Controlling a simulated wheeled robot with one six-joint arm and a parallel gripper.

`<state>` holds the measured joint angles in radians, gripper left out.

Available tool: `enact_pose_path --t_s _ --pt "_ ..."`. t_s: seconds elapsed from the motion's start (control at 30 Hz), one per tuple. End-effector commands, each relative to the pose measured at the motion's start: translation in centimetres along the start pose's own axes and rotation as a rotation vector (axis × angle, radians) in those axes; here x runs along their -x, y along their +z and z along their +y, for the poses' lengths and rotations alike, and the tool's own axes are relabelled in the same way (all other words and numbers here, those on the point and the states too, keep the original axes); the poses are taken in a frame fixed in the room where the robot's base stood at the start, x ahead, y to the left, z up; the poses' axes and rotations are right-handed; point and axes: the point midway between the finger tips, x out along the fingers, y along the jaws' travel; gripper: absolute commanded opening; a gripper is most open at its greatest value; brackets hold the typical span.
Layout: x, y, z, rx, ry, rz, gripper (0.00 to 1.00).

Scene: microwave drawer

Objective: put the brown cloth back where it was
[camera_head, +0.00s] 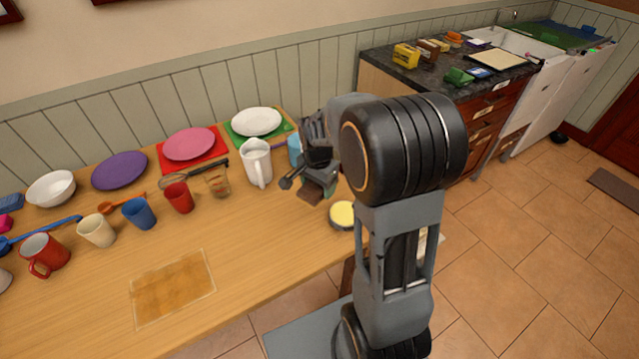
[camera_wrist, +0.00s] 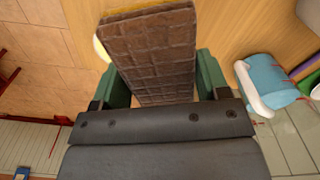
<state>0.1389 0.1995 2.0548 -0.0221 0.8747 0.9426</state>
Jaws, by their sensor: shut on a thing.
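My gripper (camera_head: 316,188) is over the right part of the wooden table. It is shut on a flat brown piece with a brick-like pattern, which I take for the brown cloth (camera_wrist: 152,50). In the wrist view, the cloth is between the two green fingers of my gripper (camera_wrist: 163,82) and sticks out past them, with a thin yellow strip along its far edge. In the head view, only a small brown part of the cloth (camera_head: 309,192) shows below the gripper. It looks held above the table, though the exact gap is unclear.
A tub with a pale yellow top (camera_head: 342,215) stands near the table's right edge. A white pitcher (camera_head: 257,163) and a blue object (camera_head: 294,150) are left of my gripper. Plates, cups and a clear-edged mat (camera_head: 172,288) lie further left. A dark counter (camera_head: 440,75) holds several small items.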

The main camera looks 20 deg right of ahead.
Motion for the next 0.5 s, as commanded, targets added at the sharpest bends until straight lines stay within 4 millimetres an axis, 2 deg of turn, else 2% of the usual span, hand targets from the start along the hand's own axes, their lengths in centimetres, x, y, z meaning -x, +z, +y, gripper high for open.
enact_pose_path --t_s 0.1,0.2,0.3,0.5 --pt "-1.6 -2.8 -1.6 -0.003 0.004 -0.003 0.46" --pt "-3.0 -4.6 -2.7 0.0 0.005 -0.004 0.46" --pt "-4.8 -5.7 -3.4 0.0 0.004 -0.003 0.46" --pt "-7.0 -7.2 -4.4 0.004 0.001 -0.001 0.46"
